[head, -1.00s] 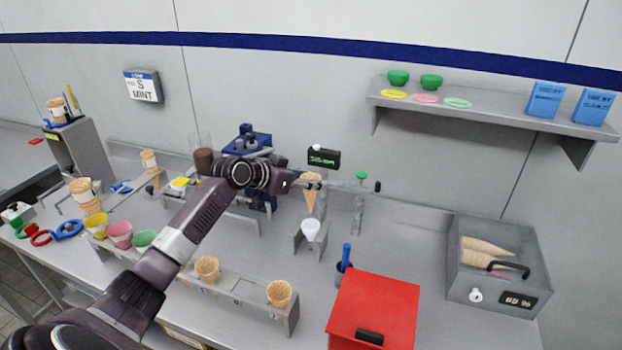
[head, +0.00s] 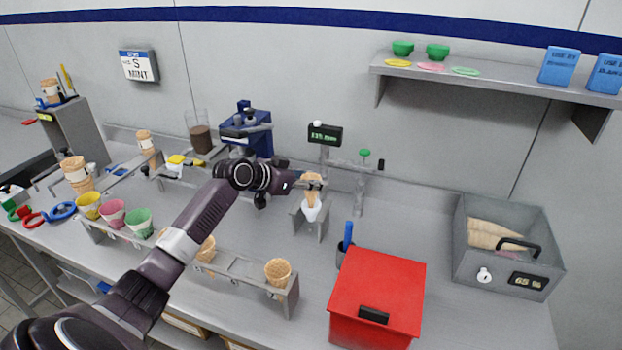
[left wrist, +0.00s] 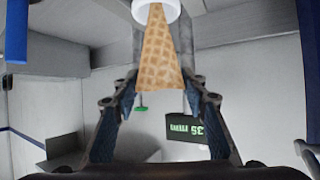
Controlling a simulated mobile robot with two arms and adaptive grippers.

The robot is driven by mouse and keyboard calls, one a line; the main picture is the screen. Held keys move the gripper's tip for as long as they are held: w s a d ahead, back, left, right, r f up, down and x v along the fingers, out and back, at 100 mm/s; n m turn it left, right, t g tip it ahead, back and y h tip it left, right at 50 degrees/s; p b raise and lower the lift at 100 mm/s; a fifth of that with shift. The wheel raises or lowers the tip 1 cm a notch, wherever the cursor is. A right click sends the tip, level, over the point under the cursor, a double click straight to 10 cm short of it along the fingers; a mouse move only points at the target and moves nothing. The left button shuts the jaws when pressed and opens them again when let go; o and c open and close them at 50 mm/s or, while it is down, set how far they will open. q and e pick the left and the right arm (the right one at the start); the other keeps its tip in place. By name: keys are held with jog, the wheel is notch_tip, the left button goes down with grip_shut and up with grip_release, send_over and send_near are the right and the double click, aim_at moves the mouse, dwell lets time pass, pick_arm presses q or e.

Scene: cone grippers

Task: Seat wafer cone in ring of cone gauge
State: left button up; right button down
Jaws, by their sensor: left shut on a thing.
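My left gripper (head: 312,181) is shut on a tan wafer cone (head: 312,195), which hangs point down. The cone (left wrist: 162,60) also shows between the fingers of the left gripper (left wrist: 160,98) in the left wrist view. The white ring (head: 311,212) of the cone gauge sits on a grey bracket (head: 299,223) right below. In the left wrist view the cone's narrow end overlaps the white ring (left wrist: 172,10). The tip appears to be inside it, with the wide end still between the fingers. How deep it sits, I cannot tell. My right gripper is not in view.
A dark digital display (head: 325,134) stands behind the gauge. A post with a green knob (head: 365,153) is at its right. A red box (head: 376,290), a blue-handled tool (head: 348,235) and a cone rack (head: 240,268) are nearer. A grey bin (head: 510,250) stands at right.

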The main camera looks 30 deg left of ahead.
aim_at(306, 194)
pick_arm(q)
jog(key=shift+f+b, duration=1.65)
jog(key=shift+f, duration=0.9)
jog(key=o, duration=0.8)
jog(key=shift+o, duration=0.2)
jog(key=shift+s+r, duration=0.1)
jog(key=v, duration=1.2)
